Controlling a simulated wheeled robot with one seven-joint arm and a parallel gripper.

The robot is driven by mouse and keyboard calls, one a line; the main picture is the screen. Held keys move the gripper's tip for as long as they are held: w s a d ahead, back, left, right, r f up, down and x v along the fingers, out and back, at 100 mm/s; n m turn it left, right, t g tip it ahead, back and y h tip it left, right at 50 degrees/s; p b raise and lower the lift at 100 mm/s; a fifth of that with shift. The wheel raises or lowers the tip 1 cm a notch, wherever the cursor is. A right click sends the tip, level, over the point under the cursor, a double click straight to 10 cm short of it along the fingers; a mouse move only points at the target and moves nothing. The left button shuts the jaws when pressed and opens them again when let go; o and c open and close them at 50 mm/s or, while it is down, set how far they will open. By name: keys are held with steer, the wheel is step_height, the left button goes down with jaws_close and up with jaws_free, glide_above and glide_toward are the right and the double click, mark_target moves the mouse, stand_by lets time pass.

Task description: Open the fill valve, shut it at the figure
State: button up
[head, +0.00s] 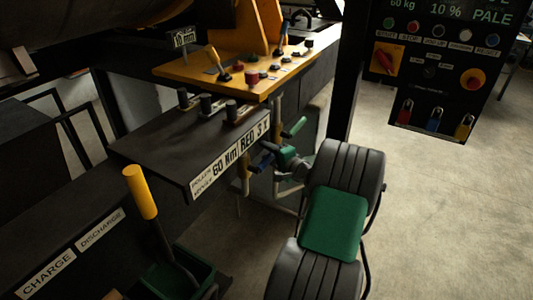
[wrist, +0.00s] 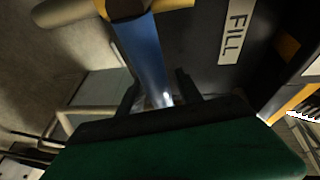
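The fill valve's blue lever (wrist: 145,55) runs down the wrist view from a tan pipe (wrist: 65,12), beside a white FILL label (wrist: 234,32). In the head view the blue lever (head: 262,160) is small and partly hidden beside the tan pipe under the dark bench. My gripper (wrist: 158,92) has its two black fingers apart, one on each side of the lever's lower end. Narrow gaps seem to show, and I cannot tell whether a finger touches. In the head view my gripper (head: 272,157) is at the lever. The display panel (head: 440,60) reads 60 kg, 10 % and PALE.
A plate (head: 228,158) on the bench front reads 60 Nm and RED 3. A green handle (head: 295,127) sits just above my gripper. A yellow control shelf (head: 250,75) with levers overhangs. A yellow-handled lever (head: 140,192) stands front left. Floor on the right is clear.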

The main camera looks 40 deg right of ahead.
jaws_close()
steer(key=shift+f, duration=0.1)
stand_by(1.0)
